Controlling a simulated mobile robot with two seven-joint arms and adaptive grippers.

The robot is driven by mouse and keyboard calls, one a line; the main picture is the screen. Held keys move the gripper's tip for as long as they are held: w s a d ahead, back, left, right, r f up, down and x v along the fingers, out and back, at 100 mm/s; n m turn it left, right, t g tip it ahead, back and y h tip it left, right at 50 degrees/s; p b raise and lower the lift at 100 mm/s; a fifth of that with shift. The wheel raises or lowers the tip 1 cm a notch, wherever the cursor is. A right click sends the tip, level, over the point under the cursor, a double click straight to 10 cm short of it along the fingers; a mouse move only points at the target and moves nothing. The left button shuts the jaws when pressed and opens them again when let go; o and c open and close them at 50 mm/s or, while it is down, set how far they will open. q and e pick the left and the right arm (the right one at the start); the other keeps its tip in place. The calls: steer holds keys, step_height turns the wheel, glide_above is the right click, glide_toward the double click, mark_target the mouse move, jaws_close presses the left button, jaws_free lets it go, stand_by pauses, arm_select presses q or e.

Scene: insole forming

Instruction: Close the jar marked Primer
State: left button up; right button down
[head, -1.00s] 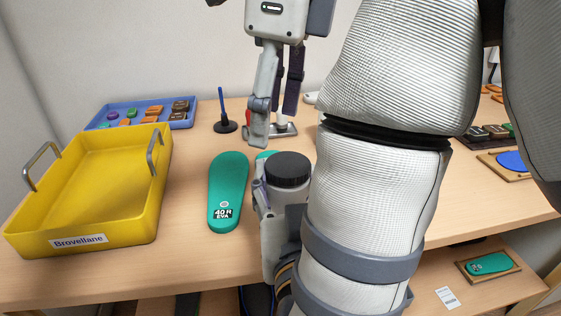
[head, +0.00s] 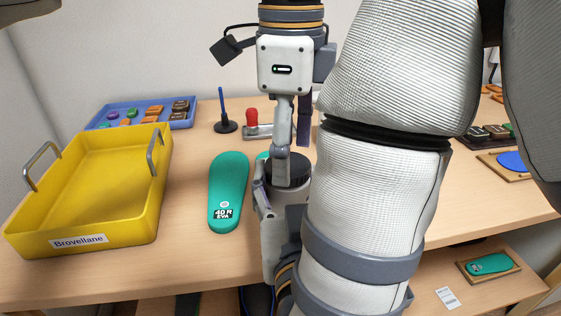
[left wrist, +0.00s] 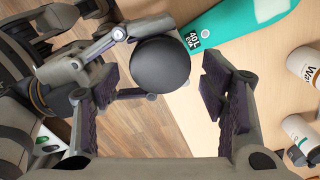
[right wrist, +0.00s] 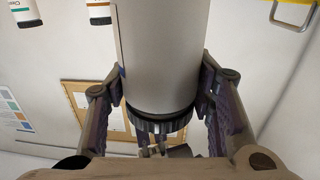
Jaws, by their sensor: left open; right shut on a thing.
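My left gripper (head: 288,150) points down over the lid. In the left wrist view its fingers (left wrist: 163,92) are open, with the round black lid (left wrist: 160,65) between and beyond them, and gaps show at both sides.
A teal insole marked 40 R (head: 228,190) lies left of the jar. A yellow tray (head: 150,215) and a blue tray (head: 190,122) stand further left. A red-knobbed metal tool (head: 262,131) is behind. White bottles (left wrist: 304,62) show in the left wrist view.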

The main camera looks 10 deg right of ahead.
arm_select(q)
steer(key=shift+f, duration=0.5)
steer(key=c, duration=1.2)
steer(key=m, duration=0.3)
steer(key=o, duration=1.3)
